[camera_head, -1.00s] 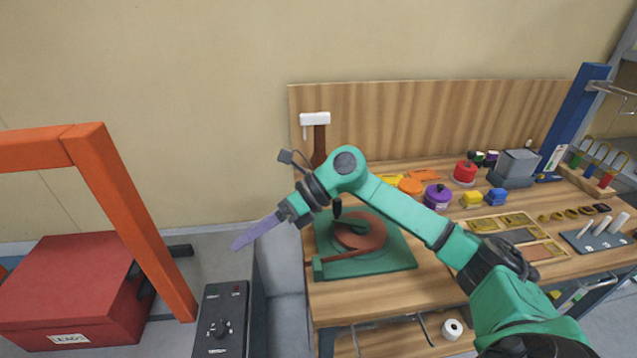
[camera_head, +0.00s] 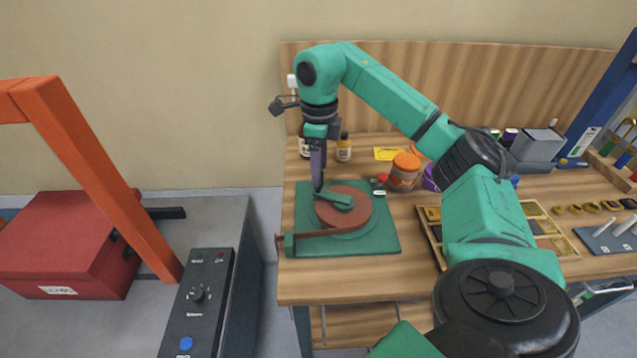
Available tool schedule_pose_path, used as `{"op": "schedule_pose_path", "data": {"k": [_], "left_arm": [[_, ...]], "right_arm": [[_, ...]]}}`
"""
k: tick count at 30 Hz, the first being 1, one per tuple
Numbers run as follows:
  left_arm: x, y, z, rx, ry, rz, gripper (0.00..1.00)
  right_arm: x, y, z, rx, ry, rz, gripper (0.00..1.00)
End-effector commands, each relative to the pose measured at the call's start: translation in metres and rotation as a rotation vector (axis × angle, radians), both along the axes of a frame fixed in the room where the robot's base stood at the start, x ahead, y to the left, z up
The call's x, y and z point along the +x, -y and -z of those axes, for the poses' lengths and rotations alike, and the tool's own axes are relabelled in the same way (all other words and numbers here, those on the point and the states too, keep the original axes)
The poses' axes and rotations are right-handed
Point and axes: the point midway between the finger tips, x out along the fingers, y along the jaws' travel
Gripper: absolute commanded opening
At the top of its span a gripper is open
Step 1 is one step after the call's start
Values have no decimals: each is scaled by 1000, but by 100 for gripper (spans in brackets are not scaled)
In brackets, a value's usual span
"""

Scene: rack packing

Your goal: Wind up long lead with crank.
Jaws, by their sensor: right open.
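The winder is a green base plate (camera_head: 382,241) on the wooden bench, with a round red-brown reel (camera_head: 361,210) on it. A short green crank arm (camera_head: 338,200) lies across the top of the reel. The red-brown lead (camera_head: 325,234) runs from the reel's front edge left past a small green block, and its end sticks out beyond the plate. My right gripper (camera_head: 318,184) points straight down at the crank arm's left end, with its purple-grey fingers open. The crank's dark knob is hidden by the fingers; I cannot tell whether they touch it. My left gripper is out of view.
Bottles (camera_head: 343,148) and an orange jar (camera_head: 404,171) stand behind the plate. A compartment tray (camera_head: 560,242) lies to the right, partly behind my right arm. On the left are a black control box (camera_head: 199,295), a red case (camera_head: 62,240) and an orange frame (camera_head: 100,180).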

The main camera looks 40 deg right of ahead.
Motion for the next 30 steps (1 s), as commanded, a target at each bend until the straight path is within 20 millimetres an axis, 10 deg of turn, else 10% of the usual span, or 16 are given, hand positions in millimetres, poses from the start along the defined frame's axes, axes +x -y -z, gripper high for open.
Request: {"op": "schedule_pose_path", "data": {"k": [13, 18, 30], "left_arm": [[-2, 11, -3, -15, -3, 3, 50], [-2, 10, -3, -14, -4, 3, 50], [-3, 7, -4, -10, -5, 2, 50]], "right_arm": [[0, 0, 29, 1, 3, -1, 61], [0, 0, 29, 1, 3, -1, 3], [0, -1, 28, 1, 3, -1, 0]]}}
